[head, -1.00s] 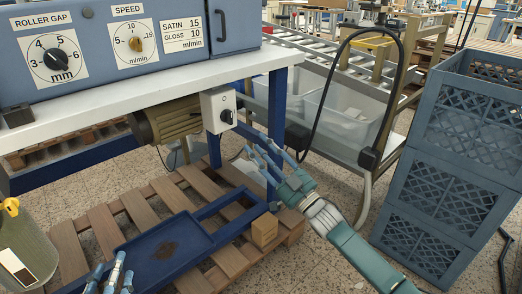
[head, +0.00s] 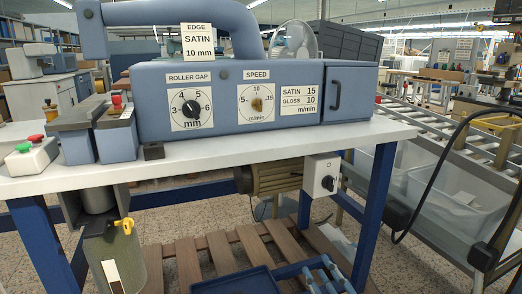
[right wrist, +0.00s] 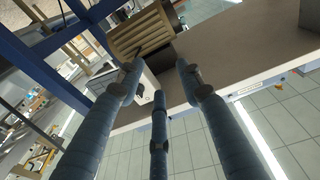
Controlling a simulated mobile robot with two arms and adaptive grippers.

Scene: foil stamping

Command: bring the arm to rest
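My right gripper (head: 325,274) shows at the bottom of the head view, below the white switch box (head: 321,175) under the bench. Its blue fingers are spread apart, with nothing between them. In the right wrist view the open fingers (right wrist: 160,82) point toward the ribbed motor (right wrist: 140,34) and the white switch box (right wrist: 147,84); I cannot tell how near they are. My left gripper is out of view. The blue machine (head: 350,95) stands on the white-topped bench (head: 260,154), with a ROLLER GAP dial (head: 191,109) and a SPEED dial (head: 257,105).
A wooden pallet (head: 205,257) lies under the bench with a blue tray (head: 232,284) on it. A roller conveyor (head: 450,140) with clear tubs (head: 440,198) and a black cable (head: 436,175) is at the right.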

